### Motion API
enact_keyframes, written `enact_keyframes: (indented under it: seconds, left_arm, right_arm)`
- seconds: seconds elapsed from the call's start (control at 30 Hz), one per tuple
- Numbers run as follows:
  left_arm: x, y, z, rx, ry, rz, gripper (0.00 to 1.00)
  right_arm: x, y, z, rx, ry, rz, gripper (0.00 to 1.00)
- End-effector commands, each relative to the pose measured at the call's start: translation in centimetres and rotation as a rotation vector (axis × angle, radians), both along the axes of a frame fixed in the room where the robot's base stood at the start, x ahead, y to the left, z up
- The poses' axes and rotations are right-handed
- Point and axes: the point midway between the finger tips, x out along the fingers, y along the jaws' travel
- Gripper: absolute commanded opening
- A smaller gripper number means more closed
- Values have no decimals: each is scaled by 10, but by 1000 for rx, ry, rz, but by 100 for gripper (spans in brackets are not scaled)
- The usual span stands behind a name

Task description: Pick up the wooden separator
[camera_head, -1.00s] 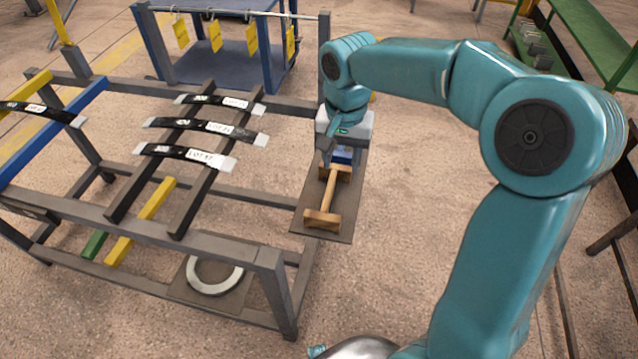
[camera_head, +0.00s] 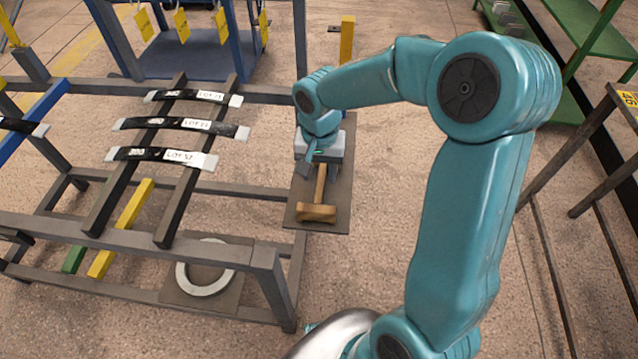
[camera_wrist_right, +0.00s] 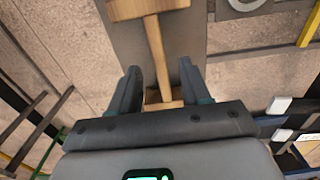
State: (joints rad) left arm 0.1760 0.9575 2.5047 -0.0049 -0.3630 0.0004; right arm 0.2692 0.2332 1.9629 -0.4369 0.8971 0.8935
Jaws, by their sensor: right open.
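The wooden separator (camera_head: 318,190) is a pale dumbbell-shaped piece, a thin bar with a wider block at each end. It lies on a grey plate (camera_head: 340,215) at the right end of the rack. In the head view its far end is hidden by my right gripper (camera_head: 309,172). In the right wrist view the separator (camera_wrist_right: 157,50) runs between the two dark fingers of my right gripper (camera_wrist_right: 150,85), which are apart with gaps beside the bar. Its far block shows near the gripper body. My left gripper is not in view.
The grey rack (camera_head: 150,241) holds several black leaf springs (camera_head: 163,156) with white LOT labels. A pale ring (camera_head: 205,267) lies on a lower plate. A blue cart (camera_head: 200,60) stands behind, green shelves (camera_head: 590,40) at the right. Floor right of the plate is open.

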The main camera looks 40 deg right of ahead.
Motion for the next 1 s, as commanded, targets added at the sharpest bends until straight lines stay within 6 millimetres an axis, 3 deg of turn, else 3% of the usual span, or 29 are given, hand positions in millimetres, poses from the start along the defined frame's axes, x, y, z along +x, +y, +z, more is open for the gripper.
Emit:
enact_keyframes:
  seconds: [0.33,0.63,0.67,0.8,1.0]
  left_arm:
    - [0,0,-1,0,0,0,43]
    - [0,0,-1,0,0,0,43]
    - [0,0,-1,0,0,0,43]
    - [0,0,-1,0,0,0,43]
    - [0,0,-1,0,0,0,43]
  right_arm:
    - [6,-6,-47,2,3,-1,47]
    - [8,-5,-54,1,0,-1,47]
    - [8,-5,-54,1,0,-1,44]
    - [8,-5,-54,1,0,-1,0]
    - [8,-5,-53,1,-1,-1,0]
